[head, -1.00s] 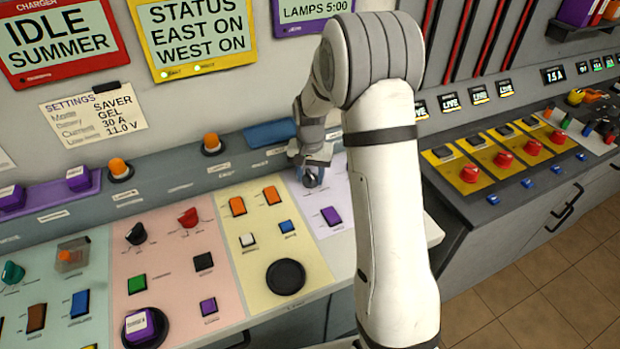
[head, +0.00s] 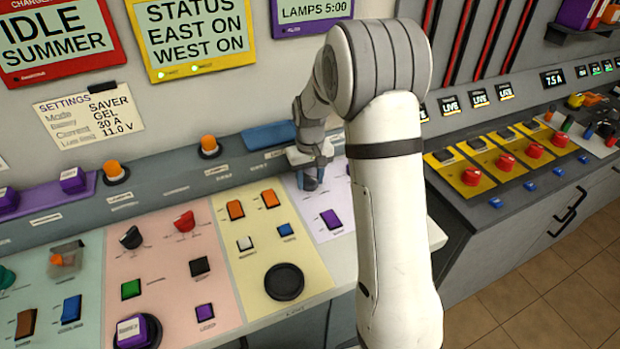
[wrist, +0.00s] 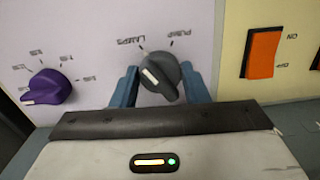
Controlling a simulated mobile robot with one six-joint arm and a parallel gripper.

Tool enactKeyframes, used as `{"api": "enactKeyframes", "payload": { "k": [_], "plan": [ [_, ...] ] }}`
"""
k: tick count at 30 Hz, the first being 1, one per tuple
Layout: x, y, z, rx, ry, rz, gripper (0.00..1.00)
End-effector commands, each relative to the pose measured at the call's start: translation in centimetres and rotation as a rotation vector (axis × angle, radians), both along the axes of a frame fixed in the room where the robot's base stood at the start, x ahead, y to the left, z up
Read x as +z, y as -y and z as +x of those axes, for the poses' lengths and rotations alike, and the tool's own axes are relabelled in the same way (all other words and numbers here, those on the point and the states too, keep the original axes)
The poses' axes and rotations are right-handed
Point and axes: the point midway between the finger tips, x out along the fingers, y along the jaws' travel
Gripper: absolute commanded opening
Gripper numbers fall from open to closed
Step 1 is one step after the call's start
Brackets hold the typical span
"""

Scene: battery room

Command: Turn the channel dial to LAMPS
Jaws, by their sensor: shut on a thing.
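The channel dial (wrist: 158,75) is a dark grey knob with a white mark, on the lilac panel. In the wrist view it stands between the two blue fingers of my gripper (wrist: 159,87), which is shut on it. The labels LAMPS and PUMP show upside down above it, with LAMPS on the left and PUMP on the right. The knob's ridge slants from upper left to lower right. In the head view my gripper (head: 311,178) reaches down to the lilac panel and hides the dial.
A purple knob (wrist: 47,87) and an orange rocker switch (wrist: 263,54) flank the dial in the wrist view. A display (head: 312,12) above reads LAMPS 5:00.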

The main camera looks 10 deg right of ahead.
Motion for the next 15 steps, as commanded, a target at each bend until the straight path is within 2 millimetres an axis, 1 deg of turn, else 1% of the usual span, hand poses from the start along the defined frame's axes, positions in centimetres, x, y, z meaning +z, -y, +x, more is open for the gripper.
{"api": "enactKeyframes", "payload": {
  "k": [11, 12, 15],
  "plan": [
    [0.09, -0.01, 0.06, 0.006, 0.002, -0.001, 0.18],
    [0.09, -0.01, 0.06, 0.006, 0.002, -0.001, 0.43],
    [0.07, -0.01, 0.05, 0.006, 0.002, -0.001, 0.52]
  ]
}}
